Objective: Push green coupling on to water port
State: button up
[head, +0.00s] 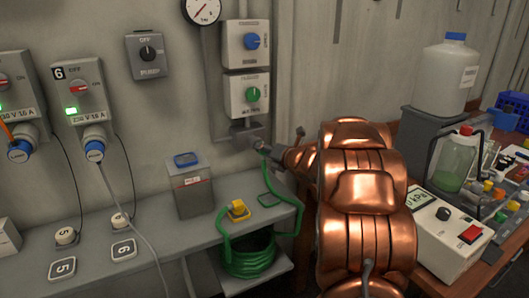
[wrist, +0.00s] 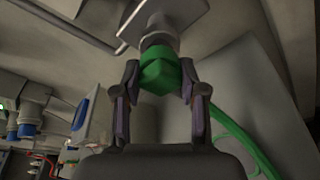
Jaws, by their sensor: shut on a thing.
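The green coupling (wrist: 158,76) is between the two fingers of my gripper (wrist: 159,82), which is shut on it. Its front end is in line with the grey water port (wrist: 158,40) and appears to meet it; I cannot tell whether it is seated on the port. In the head view the water port (head: 247,133) sticks out from the wall below the box with the green knob. My gripper (head: 264,149) is right at it, and the coupling is mostly hidden there. The green hose (wrist: 234,132) trails away to the right in the wrist view.
A grey box with a blue top (head: 190,185) and a yellow item (head: 238,209) stand on the shelf. A wooden bench with bottles and a meter (head: 455,235) is right of my copper-coloured arm.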

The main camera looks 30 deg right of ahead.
jog(key=shift+w, duration=0.6)
dwell(0.5)
jog(key=o, duration=1.1)
jog(key=shift+o, duration=0.2)
jog(key=v, duration=1.2)
jog(key=shift+d, duration=0.1)
